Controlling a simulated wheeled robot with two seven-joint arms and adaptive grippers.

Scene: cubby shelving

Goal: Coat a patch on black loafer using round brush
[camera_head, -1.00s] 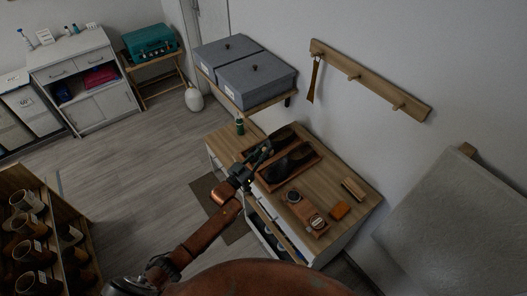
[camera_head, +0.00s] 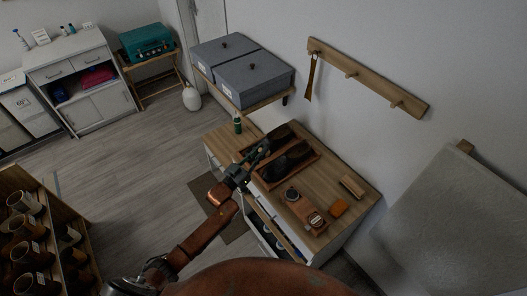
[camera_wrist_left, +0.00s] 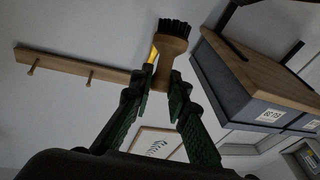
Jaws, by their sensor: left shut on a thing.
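My left gripper (camera_head: 256,160) reaches over the near-left edge of the wooden cabinet, beside the loafer tray. In the left wrist view the gripper (camera_wrist_left: 162,84) is shut on the round brush (camera_wrist_left: 170,46), which has a wooden body and dark bristles pointing up in that picture. The black loafer pair (camera_head: 290,157) lies in a brown wooden tray (camera_head: 268,184) on the cabinet top, partly behind my gripper. I cannot tell whether the brush touches a loafer. My right gripper is not in view.
A shelf with grey boxes (camera_head: 254,80) and a peg rail (camera_head: 368,78) hang above.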

